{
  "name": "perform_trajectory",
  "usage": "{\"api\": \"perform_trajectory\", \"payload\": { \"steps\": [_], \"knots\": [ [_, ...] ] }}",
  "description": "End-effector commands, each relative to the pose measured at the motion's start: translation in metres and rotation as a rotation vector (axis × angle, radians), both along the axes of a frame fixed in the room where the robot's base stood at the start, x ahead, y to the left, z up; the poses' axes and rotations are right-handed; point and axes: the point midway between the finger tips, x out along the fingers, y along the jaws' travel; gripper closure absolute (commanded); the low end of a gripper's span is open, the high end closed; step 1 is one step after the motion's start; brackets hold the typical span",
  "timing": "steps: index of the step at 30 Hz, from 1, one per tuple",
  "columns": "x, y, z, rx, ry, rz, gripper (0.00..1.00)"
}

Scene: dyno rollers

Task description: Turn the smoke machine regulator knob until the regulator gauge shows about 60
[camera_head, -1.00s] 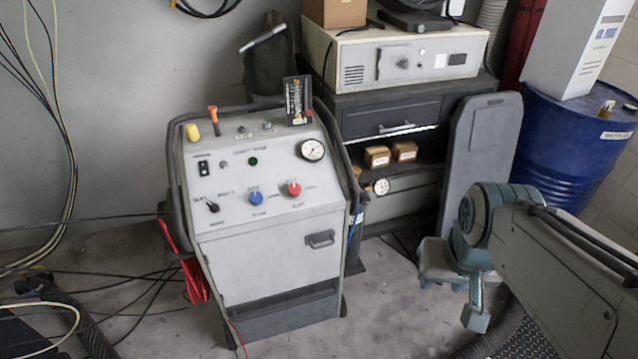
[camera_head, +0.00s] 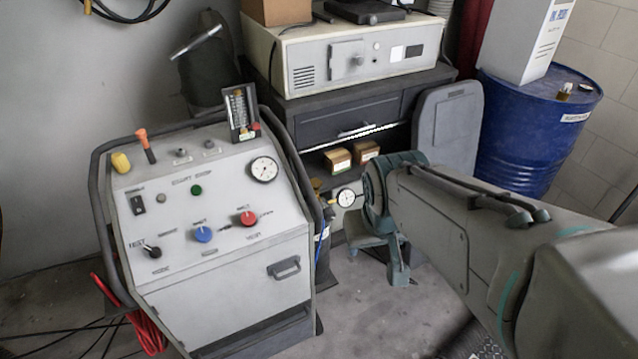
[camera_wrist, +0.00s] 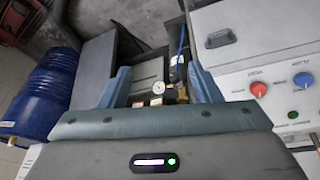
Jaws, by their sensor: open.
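The grey smoke machine cart (camera_head: 215,240) stands at left in the head view. Its panel carries a red knob (camera_head: 248,218), a blue knob (camera_head: 203,234) and a round white gauge (camera_head: 264,169). A smaller white gauge (camera_head: 346,198) on brass fittings sits right of the cart, by a dark bottle (camera_head: 322,245). In the wrist view this small gauge (camera_wrist: 158,87) shows between my fingers, farther off, with the brass fittings (camera_wrist: 182,93) beside it. Neither dial can be read. My gripper (camera_head: 372,245) is open and empty, right of the cart; it also shows in the wrist view (camera_wrist: 164,82).
A cabinet (camera_head: 350,110) with a drawer and small boxes stands behind. A grey board (camera_head: 448,130) leans against it, and a blue drum (camera_head: 535,125) stands at right. A red hose (camera_head: 145,325) hangs at the cart's left. Some floor is bare before the cabinet.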

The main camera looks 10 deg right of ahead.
Motion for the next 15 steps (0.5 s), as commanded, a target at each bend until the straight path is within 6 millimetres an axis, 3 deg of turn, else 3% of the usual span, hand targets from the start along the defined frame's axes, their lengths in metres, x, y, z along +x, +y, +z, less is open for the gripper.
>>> {"api": "perform_trajectory", "payload": {
  "steps": [1,9,15],
  "knots": [
    [0.011,-0.008,-0.031,-0.032,-0.023,-0.006,0.43],
    [0.087,-0.043,-0.136,-0.170,-0.230,0.070,0.43],
    [0.133,-0.051,-0.210,-0.169,-0.398,0.168,0.43]
  ]
}}
